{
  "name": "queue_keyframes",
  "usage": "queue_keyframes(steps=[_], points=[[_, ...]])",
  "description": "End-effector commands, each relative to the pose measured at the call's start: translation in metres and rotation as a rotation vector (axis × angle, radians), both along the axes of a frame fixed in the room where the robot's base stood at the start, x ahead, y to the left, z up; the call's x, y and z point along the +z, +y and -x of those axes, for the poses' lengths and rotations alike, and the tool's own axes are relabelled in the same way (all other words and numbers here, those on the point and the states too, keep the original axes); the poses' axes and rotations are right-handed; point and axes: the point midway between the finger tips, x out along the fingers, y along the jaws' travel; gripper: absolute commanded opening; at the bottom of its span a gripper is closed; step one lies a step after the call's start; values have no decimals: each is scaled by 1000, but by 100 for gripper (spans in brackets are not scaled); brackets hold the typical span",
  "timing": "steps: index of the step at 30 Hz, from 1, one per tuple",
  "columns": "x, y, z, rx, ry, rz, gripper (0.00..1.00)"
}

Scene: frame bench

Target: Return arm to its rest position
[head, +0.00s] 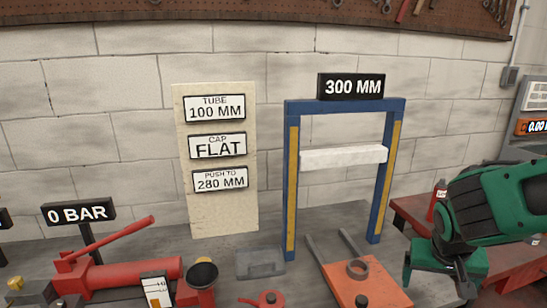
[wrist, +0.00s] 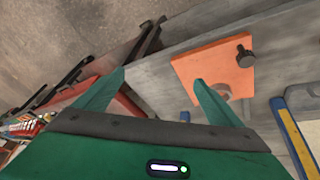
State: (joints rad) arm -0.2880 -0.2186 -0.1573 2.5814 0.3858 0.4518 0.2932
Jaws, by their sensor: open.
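My gripper (wrist: 160,82) shows in the wrist view with its two green fingers spread apart and nothing between them. In the head view my green arm is at the right, beside the blue frame, with its lower end near the bench's right side. In the wrist view the right fingertip overlaps the orange plate (wrist: 212,62) in the picture; I cannot tell the gap between them.
The blue frame (head: 291,190) stands on the grey bench with a white crossbar (head: 343,157) and a "300 MM" sign (head: 350,86). The orange plate (head: 365,285) lies before it. A red pump (head: 130,275) is at left. A red table (head: 410,208) stands behind my arm.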

Motion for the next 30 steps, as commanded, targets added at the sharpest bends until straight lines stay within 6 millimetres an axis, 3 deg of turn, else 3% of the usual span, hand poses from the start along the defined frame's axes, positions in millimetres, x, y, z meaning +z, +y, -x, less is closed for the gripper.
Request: queue_keyframes(steps=[1, 6, 12, 15, 21, 30], points=[[5, -13, 16, -36, 27, -25, 89], [16, -37, 73, -109, 139, -118, 89], [32, -45, 134, -155, 235, -231, 89], [38, -43, 155, -163, 265, -275, 89], [43, -41, 172, -164, 288, -311, 89], [43, -40, 172, -163, 290, -312, 89]])
